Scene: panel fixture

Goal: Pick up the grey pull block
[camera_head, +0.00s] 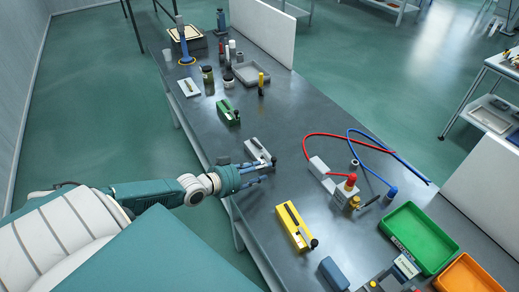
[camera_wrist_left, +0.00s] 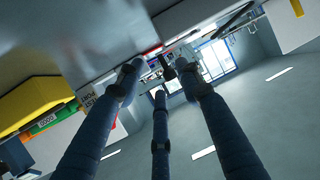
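The grey pull block (camera_head: 257,150) is a light grey block with a dark slot and a black knob at its right end, lying on the dark metal bench. In the left wrist view, a pale grey body (camera_wrist_left: 192,17) at the top, with a dark knob below it, looks like this block. My left gripper (camera_head: 266,172) is just on the near side of the block, with its dark blue fingers pointing right. In the left wrist view my left gripper (camera_wrist_left: 160,84) has its three fingers spread, with nothing held between them. Exact contact with the block cannot be told. My right gripper is not visible.
A green block (camera_head: 227,112) and a yellow block (camera_head: 293,227) lie on either side along the bench (camera_head: 290,160). A fixture with a red knob (camera_head: 350,183) and red and blue hoses stands to the right. A green bin (camera_head: 421,236) is at lower right.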

